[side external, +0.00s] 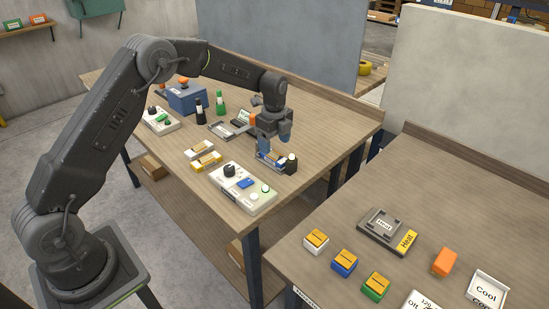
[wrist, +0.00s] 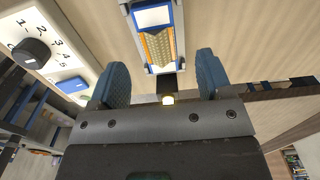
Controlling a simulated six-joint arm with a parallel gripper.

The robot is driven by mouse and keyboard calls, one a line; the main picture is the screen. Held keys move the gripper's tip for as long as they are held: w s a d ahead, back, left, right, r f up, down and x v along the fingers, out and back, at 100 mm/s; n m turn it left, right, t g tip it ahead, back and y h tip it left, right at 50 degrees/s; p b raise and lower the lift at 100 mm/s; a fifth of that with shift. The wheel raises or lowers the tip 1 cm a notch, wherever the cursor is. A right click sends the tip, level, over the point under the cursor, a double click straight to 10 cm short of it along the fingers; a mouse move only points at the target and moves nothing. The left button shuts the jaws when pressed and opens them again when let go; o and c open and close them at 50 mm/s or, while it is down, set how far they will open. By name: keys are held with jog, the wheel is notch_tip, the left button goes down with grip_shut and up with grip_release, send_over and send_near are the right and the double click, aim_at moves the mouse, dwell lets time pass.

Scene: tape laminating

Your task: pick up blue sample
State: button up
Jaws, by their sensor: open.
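My gripper (side external: 275,143) is open over the near right part of the left table. Its two blue fingers also show, spread apart and empty, in the wrist view (wrist: 163,78). A blue-edged piece (side external: 270,158) lies just below the fingers in the side view, partly hidden by them. In the wrist view, a blue-edged piece (wrist: 155,35) with a white label and an orange beaded strip lies ahead of the fingertips. A small blue block (side external: 344,262) with an orange top sits on the right table, between a white one and a green one, far from my gripper.
A white control box (side external: 243,188) with a black knob stands beside my gripper, also large at left in the wrist view (wrist: 50,50). A grey heat plate (side external: 385,228) and orange block (side external: 445,262) are on the right table.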

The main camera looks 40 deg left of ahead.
aim_at(274, 152)
notch_tip(274, 152, down, 5)
jog(key=shift+d+r, duration=0.1)
jog(key=shift+r, duration=0.1)
jog(key=shift+r, duration=0.1)
jog(key=c, duration=1.1)
